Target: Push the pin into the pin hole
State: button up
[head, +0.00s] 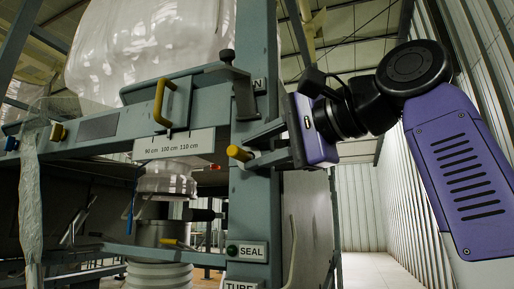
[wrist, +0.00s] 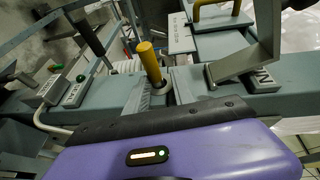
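The pin (head: 240,153) has a yellow grip and stands out of the grey post of the frame, at the end of the horizontal beam. In the wrist view the pin (wrist: 150,62) rises from a pale round collar (wrist: 161,88), where the pin hole appears to be; the hole itself is hidden. My gripper (head: 250,148), on a purple body, reaches in from the right with its grey fingers close around or beside the pin's base. I cannot tell whether they touch it. In the wrist view the purple body hides part of the fingers.
A yellow handle (head: 165,102) and a lever (head: 228,57) sit on the frame near the pin. A scale plate (head: 174,145) hangs below the beam. A SEAL sign (head: 247,251) with a green button is lower on the post. The aisle (head: 370,268) at right is clear.

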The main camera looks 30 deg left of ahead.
jog(key=s+d+r+b, duration=0.1)
jog(key=d+b, duration=0.1)
jog(key=d, duration=0.5)
jog(key=shift+d, duration=0.35)
jog(key=shift+s, duration=0.1)
